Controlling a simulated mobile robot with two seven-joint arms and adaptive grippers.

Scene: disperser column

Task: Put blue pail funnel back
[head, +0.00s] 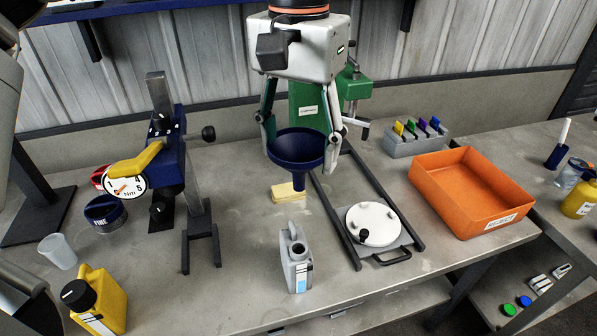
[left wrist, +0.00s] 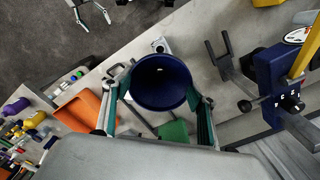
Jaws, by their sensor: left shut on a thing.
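A dark blue funnel (head: 297,150) is held upright in the air over the bench, spout down. My left gripper (head: 302,150) is shut on its rim, one finger at each side. The left wrist view looks into the funnel (left wrist: 161,82) between the two fingers. In the head view, a grey jerrycan (head: 296,258) with an open mouth stands in front of and below the funnel, apart from it. What looks like my right gripper (left wrist: 92,13) shows small at the top of the left wrist view, fingers spread and empty.
A yellow sponge (head: 287,192) lies behind the jerrycan. A frame with a white disc (head: 373,222) and an orange tray (head: 474,190) are right. A yellow jug (head: 97,297) stands front left.

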